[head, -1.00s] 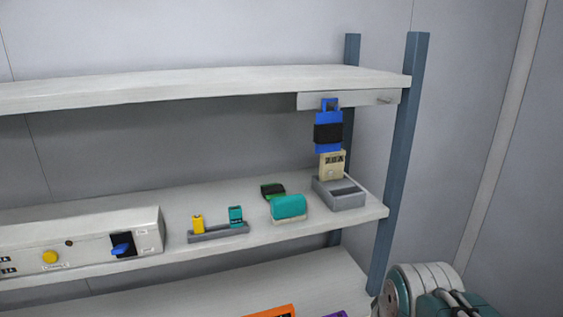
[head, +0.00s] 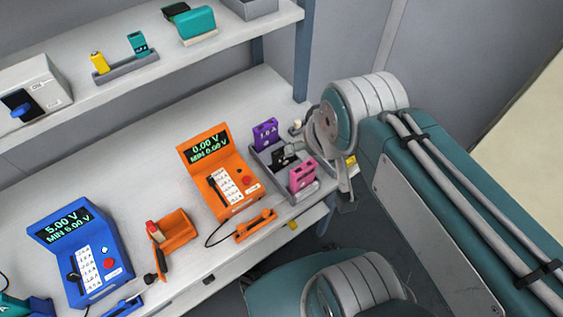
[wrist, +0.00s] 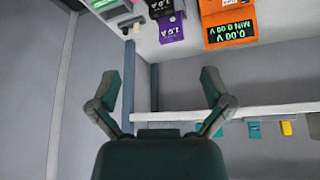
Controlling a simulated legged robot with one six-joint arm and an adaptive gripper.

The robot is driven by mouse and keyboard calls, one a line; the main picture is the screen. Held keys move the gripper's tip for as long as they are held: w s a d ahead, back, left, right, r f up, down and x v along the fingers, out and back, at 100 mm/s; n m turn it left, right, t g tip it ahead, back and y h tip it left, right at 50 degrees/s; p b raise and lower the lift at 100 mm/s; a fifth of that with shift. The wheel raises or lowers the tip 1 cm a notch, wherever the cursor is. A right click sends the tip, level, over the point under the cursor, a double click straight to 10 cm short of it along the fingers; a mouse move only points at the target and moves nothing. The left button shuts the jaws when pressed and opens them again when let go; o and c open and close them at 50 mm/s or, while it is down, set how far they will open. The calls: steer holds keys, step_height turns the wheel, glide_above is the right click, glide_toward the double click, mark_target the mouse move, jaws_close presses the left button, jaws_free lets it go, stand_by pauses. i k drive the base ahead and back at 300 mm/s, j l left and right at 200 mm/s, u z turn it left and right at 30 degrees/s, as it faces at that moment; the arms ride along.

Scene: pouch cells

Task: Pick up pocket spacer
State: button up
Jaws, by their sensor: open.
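My gripper (wrist: 160,90) is open and empty in the wrist view, its two dark green fingers spread wide with nothing between them. The wrist picture is upside down. I cannot tell for certain which item is the pocket spacer. A grey tray (head: 309,191) on the bench holds a purple block (head: 265,134), a black block (head: 285,158) and a pink block (head: 302,175). The purple block (wrist: 171,27) and black block (wrist: 165,8) also show in the wrist view, beyond the fingers and apart from them. In the head view my arm reaches close to the tray's right side.
An orange meter (head: 217,170) reading 0.00 V stands left of the tray, with an orange probe (head: 256,226) in front. A blue meter (head: 80,248) and an orange holder (head: 176,231) are farther left. The shelf (head: 60,120) overhangs the bench's back; its post (head: 304,50) is near my arm.

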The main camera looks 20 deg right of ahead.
mark_target(155, 231)
steer(key=k+l+u, duration=0.1)
steer(key=u, duration=1.5)
steer(key=i+j+u, duration=0.15)
steer(key=i+j, duration=0.2)
